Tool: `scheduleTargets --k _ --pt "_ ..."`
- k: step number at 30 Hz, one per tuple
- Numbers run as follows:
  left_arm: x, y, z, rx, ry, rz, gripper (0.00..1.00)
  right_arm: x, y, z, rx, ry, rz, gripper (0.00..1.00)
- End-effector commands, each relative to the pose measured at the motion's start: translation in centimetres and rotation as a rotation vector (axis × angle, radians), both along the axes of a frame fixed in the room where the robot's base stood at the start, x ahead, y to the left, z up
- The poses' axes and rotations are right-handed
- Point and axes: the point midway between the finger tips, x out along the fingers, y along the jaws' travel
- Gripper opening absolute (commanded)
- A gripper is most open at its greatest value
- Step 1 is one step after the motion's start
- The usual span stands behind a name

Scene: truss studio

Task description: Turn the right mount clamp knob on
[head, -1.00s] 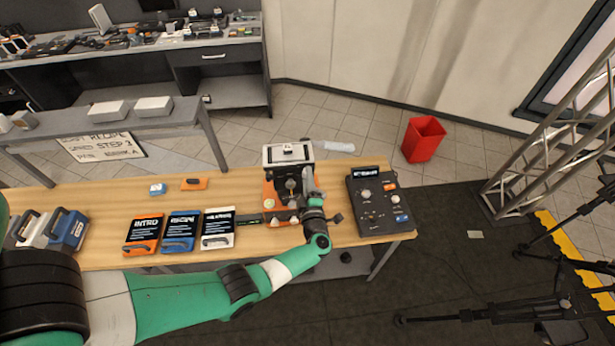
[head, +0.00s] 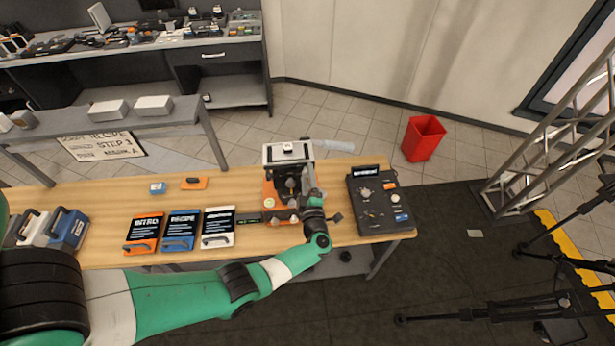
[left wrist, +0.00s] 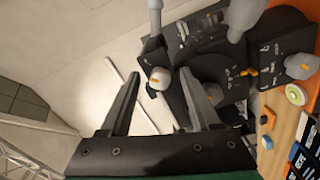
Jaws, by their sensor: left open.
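The camera mount device (head: 270,190), orange and black with a pale top plate, stands on the wooden table. My left gripper (head: 306,187) is at its right side in the head view, and its jaws are small and partly hidden there. In the left wrist view the left gripper (left wrist: 161,73) is open. A white knob with an orange mark (left wrist: 160,78) appears between its fingertips; I take it for the right mount clamp knob. I cannot tell whether the fingers touch it. My right gripper is not in view.
A dark control panel (head: 375,215) with knobs stands right of the device. Orange, blue and white cards (head: 181,231) lie to the left. Another knob (left wrist: 300,66) and pale upright posts (left wrist: 244,14) are close by in the wrist view. A red bin (head: 423,138) is on the floor.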

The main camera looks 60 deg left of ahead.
Motion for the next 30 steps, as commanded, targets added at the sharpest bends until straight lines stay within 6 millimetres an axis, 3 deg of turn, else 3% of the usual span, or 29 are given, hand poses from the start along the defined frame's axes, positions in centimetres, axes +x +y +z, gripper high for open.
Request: scheduleTargets --k 5,16,21,30 --pt "-0.6 -2.0 0.2 0.001 0.0 -0.004 0.63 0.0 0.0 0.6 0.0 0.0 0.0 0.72" --pt "-3.2 -9.7 0.0 -0.001 0.0 -0.005 0.63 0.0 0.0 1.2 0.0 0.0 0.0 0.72" --pt "-3.8 -10.9 0.0 0.0 0.001 -0.001 0.63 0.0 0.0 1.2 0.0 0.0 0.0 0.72" --pt "-3.8 -10.9 0.0 0.0 0.001 0.0 0.63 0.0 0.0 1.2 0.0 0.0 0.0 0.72"
